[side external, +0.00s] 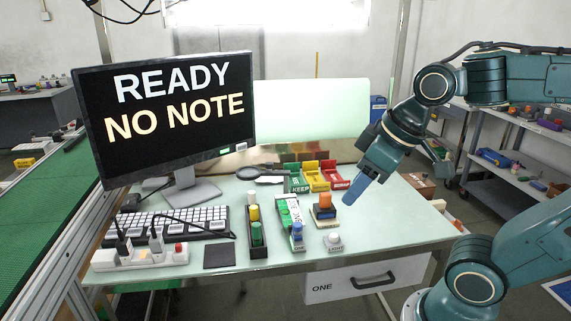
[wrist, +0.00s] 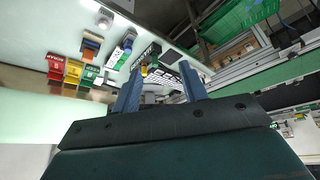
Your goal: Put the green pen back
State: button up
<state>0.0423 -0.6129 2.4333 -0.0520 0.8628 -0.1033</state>
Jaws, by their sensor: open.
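A green, upright, pen-like cylinder (side external: 257,233) stands in the front part of a narrow black holder (side external: 266,249). A yellow-topped piece (side external: 253,213) stands behind it in the same holder. I cannot tell for sure that the green cylinder is the green pen. In the wrist view the black holder shows small, beyond my fingertips, with a yellow piece (wrist: 152,61) and a green piece (wrist: 144,69). My gripper (side external: 354,191) is in the air above the right part of the table. In the wrist view its two blue fingers (wrist: 161,77) are apart with nothing between them.
A monitor (side external: 170,112) reads READY NO NOTE. A keyboard (side external: 165,226) and power strip (side external: 140,258) are at left. Green-white (side external: 287,210), blue (side external: 297,236) and orange (side external: 325,204) items and a white knob (side external: 333,240) stand between holder and gripper. Coloured bins (side external: 318,176) are behind.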

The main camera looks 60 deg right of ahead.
jog(key=shift+s+f+m, duration=0.2)
jog(key=shift+s+m, duration=0.4)
jog(key=shift+s, duration=1.1)
